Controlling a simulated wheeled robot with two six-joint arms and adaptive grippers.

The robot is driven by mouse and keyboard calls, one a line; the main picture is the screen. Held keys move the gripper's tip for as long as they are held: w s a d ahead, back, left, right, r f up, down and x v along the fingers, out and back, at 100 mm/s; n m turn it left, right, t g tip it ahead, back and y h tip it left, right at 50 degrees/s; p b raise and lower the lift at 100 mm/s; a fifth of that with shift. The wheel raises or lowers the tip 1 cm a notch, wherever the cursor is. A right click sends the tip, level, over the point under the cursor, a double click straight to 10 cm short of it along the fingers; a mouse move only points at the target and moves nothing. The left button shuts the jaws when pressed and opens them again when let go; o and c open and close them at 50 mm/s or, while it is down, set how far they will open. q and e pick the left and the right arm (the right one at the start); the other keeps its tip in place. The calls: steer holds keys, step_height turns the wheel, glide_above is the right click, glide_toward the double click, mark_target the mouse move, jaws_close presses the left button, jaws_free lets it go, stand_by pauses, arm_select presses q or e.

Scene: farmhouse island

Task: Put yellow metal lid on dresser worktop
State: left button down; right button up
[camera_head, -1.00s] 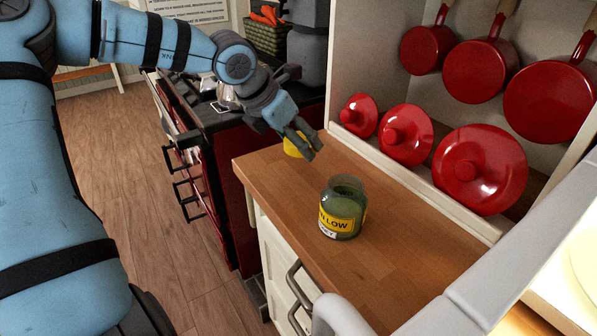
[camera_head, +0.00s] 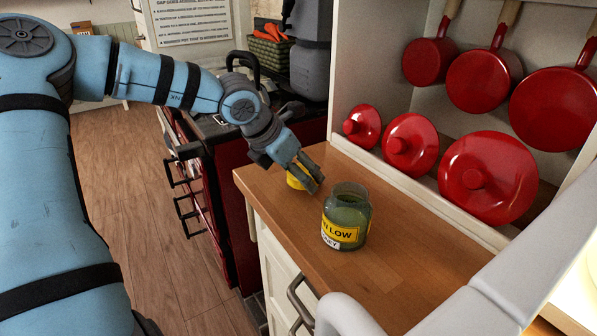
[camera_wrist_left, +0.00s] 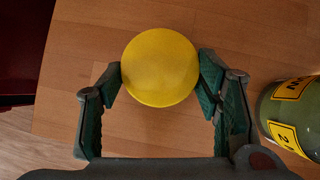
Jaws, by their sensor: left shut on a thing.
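The yellow metal lid (camera_wrist_left: 160,67) is a round disc held between the two fingertips of my left gripper (camera_wrist_left: 160,75) in the left wrist view. In the head view the lid (camera_head: 295,180) shows partly behind the fingers of my left gripper (camera_head: 311,177). The gripper is low over the wooden dresser worktop (camera_head: 283,215), near its far left part. I cannot tell whether the lid touches the wood. My right gripper is not in view.
A green glass jar (camera_head: 346,217) with yellow labels stands on the worktop just right of the gripper. Red lids (camera_head: 410,146) lean along the dresser's back. A dark red stove (camera_head: 225,190) stands left of the worktop. The front of the worktop is clear.

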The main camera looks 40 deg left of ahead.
arm_select(q)
steer(key=shift+f, duration=0.15)
steer(key=c, duration=0.5)
jaws_free()
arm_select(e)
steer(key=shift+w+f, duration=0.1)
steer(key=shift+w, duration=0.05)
arm_select(q)
steer(key=shift+r, duration=0.25)
step_height(320, 180, up, 2)
steer(key=shift+s+p, duration=0.15)
steer(key=shift+p, duration=0.9)
steer(key=p+v, duration=0.1)
steer(key=v, duration=1)
steer(key=shift+s+f, duration=0.15)
steer(key=shift+s, duration=0.05)
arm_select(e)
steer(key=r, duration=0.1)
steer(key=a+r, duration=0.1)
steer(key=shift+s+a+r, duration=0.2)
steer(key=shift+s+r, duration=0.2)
